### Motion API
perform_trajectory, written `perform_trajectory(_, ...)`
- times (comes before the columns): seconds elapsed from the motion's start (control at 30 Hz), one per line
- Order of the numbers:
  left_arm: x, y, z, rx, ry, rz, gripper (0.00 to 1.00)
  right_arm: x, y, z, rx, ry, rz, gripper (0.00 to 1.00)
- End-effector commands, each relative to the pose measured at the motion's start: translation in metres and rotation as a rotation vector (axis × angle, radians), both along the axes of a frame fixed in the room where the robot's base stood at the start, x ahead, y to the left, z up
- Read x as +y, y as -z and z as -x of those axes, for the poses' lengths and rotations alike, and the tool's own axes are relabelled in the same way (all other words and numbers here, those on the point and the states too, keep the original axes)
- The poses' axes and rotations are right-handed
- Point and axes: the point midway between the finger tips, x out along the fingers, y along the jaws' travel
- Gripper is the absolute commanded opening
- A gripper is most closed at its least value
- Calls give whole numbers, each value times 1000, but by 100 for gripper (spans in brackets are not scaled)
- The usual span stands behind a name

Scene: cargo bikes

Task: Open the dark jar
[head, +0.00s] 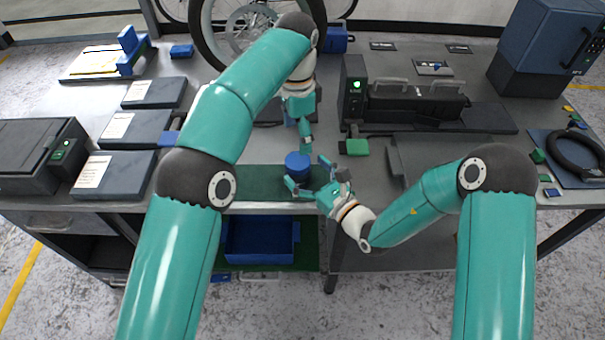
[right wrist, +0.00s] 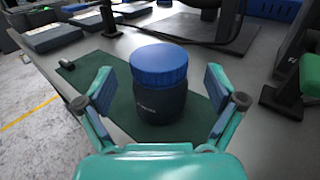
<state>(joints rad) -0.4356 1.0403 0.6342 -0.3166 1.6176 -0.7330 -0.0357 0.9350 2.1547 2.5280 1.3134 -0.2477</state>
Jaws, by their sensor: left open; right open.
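The dark jar (right wrist: 160,102) stands upright on a dark green mat (right wrist: 105,88), with a ribbed blue lid (right wrist: 159,62) on it. In the head view the blue lid (head: 297,163) shows near the table's front edge, and the jar's body is largely hidden. My right gripper (head: 308,174) is open at the jar's front right. In the right wrist view its fingers (right wrist: 158,92) stand left and right of the jar, with gaps on both sides. My left gripper (head: 305,138) is above and behind the jar, pointing down toward it; it holds nothing that I can see.
A blue bin (head: 258,240) sits below the table's front edge. A green block (head: 357,147) lies right of the jar, near a dark device (head: 415,103). Flat dark boxes (head: 120,130) line the left. A bike wheel (head: 205,35) stands behind.

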Motion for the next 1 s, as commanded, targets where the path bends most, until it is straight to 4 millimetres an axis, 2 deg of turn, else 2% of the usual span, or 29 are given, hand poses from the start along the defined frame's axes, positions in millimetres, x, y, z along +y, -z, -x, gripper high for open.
perform_trajectory(0.1, 0, 0, 0, 0, -1, 0, 84, 12, 0, -14, -2, -2, 1, 94)
perform_trajectory(0.3, 1, 0, 0, 0, -1, 0, 84, 22, 0, -27, 1, -2, 1, 94)
perform_trajectory(0.63, 1, 0, 0, 0, -2, 0, 84, 24, 0, -29, 1, -2, 1, 94)
perform_trajectory(0.67, 1, 0, 0, 0, -2, 0, 84, 24, 0, -29, 1, -2, 1, 90)
perform_trajectory(1.0, 1, 0, 0, 0, -1, 0, 84, 24, 0, -29, 1, -2, 1, 34)
